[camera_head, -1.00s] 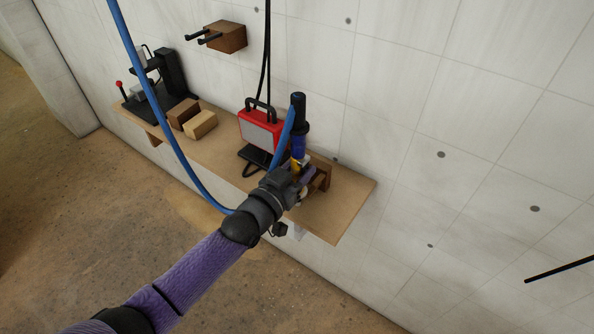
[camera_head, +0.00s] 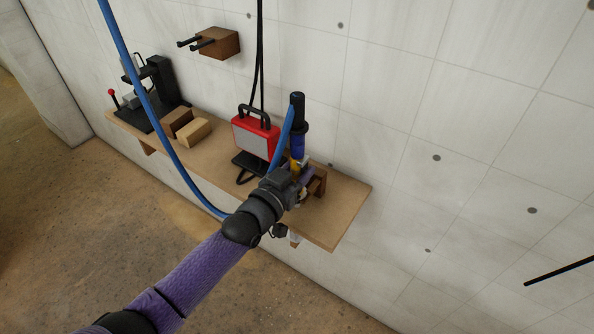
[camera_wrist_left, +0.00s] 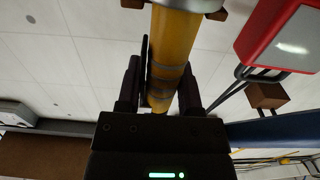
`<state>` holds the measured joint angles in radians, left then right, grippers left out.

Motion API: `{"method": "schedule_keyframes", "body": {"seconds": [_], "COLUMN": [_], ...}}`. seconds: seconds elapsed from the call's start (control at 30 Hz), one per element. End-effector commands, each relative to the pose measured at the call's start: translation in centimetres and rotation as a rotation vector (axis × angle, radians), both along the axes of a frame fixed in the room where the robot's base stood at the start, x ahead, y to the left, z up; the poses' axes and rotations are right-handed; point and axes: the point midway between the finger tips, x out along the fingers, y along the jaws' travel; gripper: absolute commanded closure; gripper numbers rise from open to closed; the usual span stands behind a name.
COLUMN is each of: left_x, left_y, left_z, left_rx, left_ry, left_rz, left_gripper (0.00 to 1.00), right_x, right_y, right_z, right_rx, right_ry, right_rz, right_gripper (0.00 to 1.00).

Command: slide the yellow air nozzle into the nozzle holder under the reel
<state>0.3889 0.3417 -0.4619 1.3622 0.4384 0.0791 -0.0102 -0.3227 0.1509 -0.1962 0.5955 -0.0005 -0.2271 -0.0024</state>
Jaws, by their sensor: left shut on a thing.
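My left gripper (camera_head: 298,178) is over the right part of the shelf, shut on the yellow air nozzle (camera_head: 295,166). In the left wrist view the yellow shaft (camera_wrist_left: 172,55) lies between the two dark fingers. In the head view the nozzle is nearly upright, with a blue body and a dark top above the yellow part. A brown wall block with two black prongs (camera_head: 219,43), which looks like the nozzle holder, is up and left of the gripper, empty. The reel is out of view. My right gripper is not in view.
A blue hose (camera_head: 161,130) hangs in a long loop and rises to the nozzle. On the shelf (camera_head: 345,205) stand a red lamp (camera_head: 254,134), wooden blocks (camera_head: 190,132), a black press (camera_head: 158,85) and a brown wooden stand (camera_head: 318,184) beside the gripper. The wall at right is mostly clear.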

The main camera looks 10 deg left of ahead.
Motion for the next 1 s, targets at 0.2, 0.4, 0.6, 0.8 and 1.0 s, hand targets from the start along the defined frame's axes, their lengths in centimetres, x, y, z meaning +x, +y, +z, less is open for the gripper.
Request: {"method": "schedule_keyframes", "body": {"seconds": [0.2, 0.4, 0.6, 0.8, 1.0], "left_x": [0.9, 0.9, 1.0, 1.7, 1.7], "left_y": [-0.4, -0.4, -0.4, -0.6, -0.6], "left_z": [0.0, 0.1, 0.0, 0.0, 0.1], "left_rx": [-0.002, -0.002, -0.001, -0.001, -0.001], "left_ry": [-0.002, -0.002, -0.002, -0.002, -0.002], "left_rz": [0.0, 0.0, 0.0, 0.0, 0.0], "left_gripper": [1.0, 1.0, 1.0, 1.0, 1.0], "right_x": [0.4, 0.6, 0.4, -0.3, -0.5], "right_y": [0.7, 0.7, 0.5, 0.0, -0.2], "right_z": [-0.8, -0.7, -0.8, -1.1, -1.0], "right_rx": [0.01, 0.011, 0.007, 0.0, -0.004], "right_ry": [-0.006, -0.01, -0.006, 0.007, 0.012], "right_rz": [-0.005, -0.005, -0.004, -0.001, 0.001], "right_gripper": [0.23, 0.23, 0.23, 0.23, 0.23]}}
